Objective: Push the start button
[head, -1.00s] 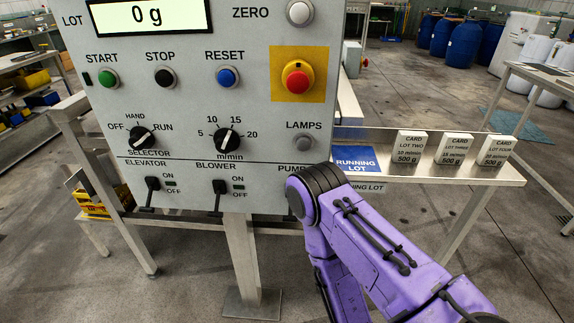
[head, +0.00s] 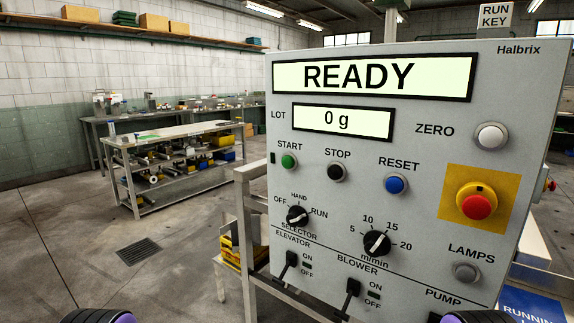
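The green START button (head: 289,161) is at the left side of the grey control panel (head: 420,140), under the lot display (head: 342,121). The black STOP button (head: 337,172) and blue RESET button (head: 396,184) are to its right. The upper display (head: 375,76) reads READY and the lot display reads 0 g. The selector knob (head: 297,215) sits below START; its exact setting is hard to tell. Only rounded purple and black parts of my arms show at the bottom edge. Neither gripper is in view, and nothing touches the button.
A red emergency stop (head: 477,205) on a yellow plate is at the panel's right. Elevator (head: 288,262) and blower (head: 351,295) switches stick out at the bottom. A workbench (head: 165,150) stands behind at the left.

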